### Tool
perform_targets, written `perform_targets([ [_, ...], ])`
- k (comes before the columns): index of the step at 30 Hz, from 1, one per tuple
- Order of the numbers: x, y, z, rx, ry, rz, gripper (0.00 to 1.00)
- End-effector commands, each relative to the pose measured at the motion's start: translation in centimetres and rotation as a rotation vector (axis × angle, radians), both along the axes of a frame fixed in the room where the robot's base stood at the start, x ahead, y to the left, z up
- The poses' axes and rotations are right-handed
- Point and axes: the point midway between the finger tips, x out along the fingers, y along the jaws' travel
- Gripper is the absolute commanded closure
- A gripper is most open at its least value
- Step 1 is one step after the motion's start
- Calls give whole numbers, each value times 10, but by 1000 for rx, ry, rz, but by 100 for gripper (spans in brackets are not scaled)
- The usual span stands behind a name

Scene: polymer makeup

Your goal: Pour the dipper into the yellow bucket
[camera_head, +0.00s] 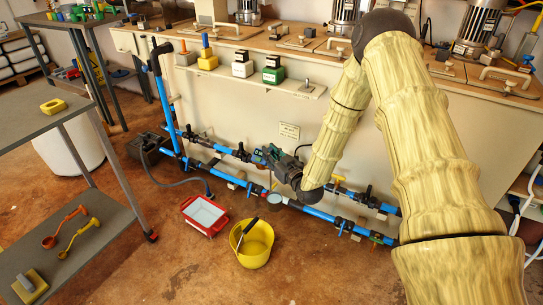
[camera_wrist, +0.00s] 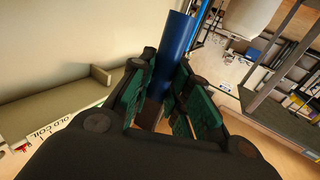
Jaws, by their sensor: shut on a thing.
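The cup's contents cannot be made out.
Blue pipes (camera_head: 325,213) with valves run low along the machine, close to my gripper. A red tray (camera_head: 205,227) lies left of the bucket. A shelf rack (camera_head: 40,128) with orange and yellow ladles (camera_head: 78,238) stands at left. Floor before the bucket is clear.

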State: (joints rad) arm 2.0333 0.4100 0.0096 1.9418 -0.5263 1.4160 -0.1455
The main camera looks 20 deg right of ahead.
Motion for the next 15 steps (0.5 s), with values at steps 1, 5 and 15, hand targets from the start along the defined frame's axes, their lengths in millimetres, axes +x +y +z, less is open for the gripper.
perform_targets([
  [1,0,3,-4,-6,0,1,100],
  [5,0,11,-13,-31,0,2,100],
  [15,1,32,-35,-100,2,2,100],
])
